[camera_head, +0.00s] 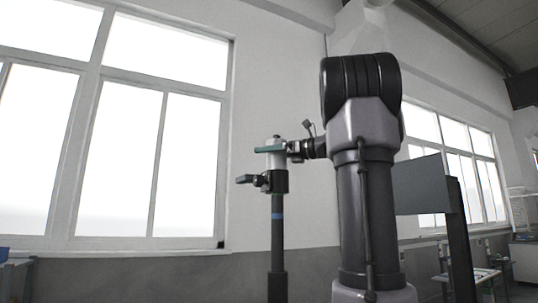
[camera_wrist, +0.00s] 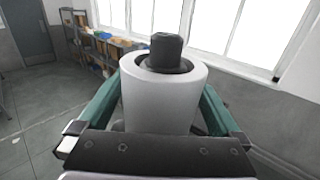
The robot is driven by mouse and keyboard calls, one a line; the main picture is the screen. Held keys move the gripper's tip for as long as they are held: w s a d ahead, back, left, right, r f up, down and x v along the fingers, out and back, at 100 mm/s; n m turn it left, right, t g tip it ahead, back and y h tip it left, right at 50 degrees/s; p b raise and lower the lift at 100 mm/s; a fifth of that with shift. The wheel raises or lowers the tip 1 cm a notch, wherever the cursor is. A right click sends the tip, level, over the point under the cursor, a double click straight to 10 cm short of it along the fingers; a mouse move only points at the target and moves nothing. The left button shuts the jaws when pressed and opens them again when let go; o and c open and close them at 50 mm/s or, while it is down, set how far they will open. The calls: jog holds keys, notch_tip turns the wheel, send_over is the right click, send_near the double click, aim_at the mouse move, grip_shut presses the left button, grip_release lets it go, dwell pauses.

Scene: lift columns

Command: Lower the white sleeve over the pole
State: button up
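The white sleeve (camera_wrist: 158,103) sits between the two teal fingers of my gripper (camera_wrist: 160,92) in the wrist view, one finger along each side. A dark rounded pole top (camera_wrist: 166,50) pokes up through the sleeve's opening, so the sleeve is around the pole's upper end. In the head view the dark pole (camera_head: 277,240) stands upright with a blue band. My gripper (camera_head: 270,149) reaches in from the right at the sleeve (camera_head: 275,162), just above a black clamp (camera_head: 270,181) with a side lever. The sleeve's lower edge against the clamp is not clear.
My arm fills the middle right of the head view. A dark panel on a post (camera_head: 421,184) stands behind it at right. Large windows (camera_head: 150,130) and a grey wall lie behind the pole. Shelves with bins (camera_wrist: 100,48) stand far off at left in the wrist view.

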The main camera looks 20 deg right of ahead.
jog(key=v, duration=1)
jog(key=shift+s+d, duration=0.25)
jog(key=shift+s, duration=0.1)
